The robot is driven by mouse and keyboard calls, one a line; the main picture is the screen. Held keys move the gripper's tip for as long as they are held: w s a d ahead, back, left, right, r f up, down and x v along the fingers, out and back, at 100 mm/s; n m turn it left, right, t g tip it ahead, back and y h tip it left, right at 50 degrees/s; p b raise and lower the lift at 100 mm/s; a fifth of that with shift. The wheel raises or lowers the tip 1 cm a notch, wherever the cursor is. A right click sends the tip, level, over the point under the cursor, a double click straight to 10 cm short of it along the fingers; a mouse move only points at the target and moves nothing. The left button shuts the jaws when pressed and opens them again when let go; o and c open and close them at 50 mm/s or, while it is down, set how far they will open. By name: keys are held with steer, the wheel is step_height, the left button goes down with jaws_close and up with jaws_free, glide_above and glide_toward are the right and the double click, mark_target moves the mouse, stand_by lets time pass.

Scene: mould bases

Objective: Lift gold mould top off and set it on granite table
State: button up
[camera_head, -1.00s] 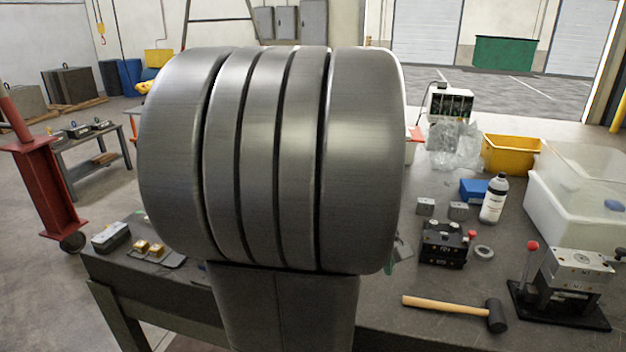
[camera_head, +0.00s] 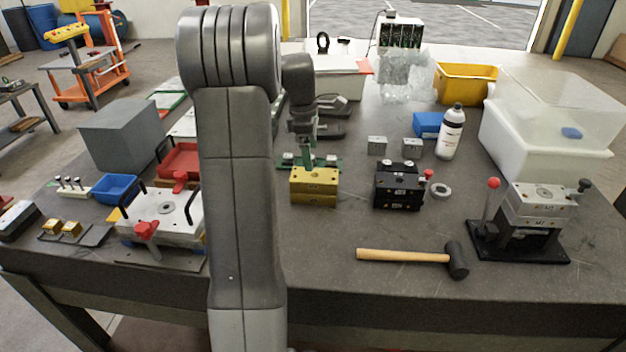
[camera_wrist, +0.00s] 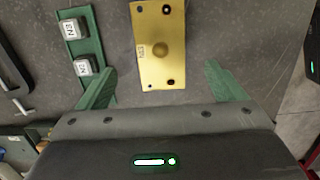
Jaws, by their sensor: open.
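The gold mould (camera_head: 314,187) sits on the dark granite table (camera_head: 330,260), near the middle, with a seam between its top and lower part in the head view. In the wrist view the gold mould top (camera_wrist: 160,62) is a rectangular plate with a round mark and corner holes. My gripper (camera_head: 306,156) is above and just behind the gold mould in the head view. In the wrist view its two green fingers (camera_wrist: 162,85) are wide apart and empty, one to each side of the mould's near end. The mould's lower part is hidden there.
A black mould (camera_head: 397,187) stands right of the gold one, with a hammer (camera_head: 410,256) in front. A clamped white mould (camera_head: 160,215) is at left. A green strip with small metal blocks (camera_wrist: 82,45) lies close beside the gold mould.

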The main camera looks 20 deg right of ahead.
mark_target(315, 175)
steer(key=f, duration=0.6)
steer(key=d+f+p, duration=0.1)
steer(key=f, duration=0.1)
steer(key=shift+s+f, duration=0.25)
steer(key=shift+f, duration=0.15)
steer(key=shift+r, duration=0.1)
steer(key=c, duration=1.7)
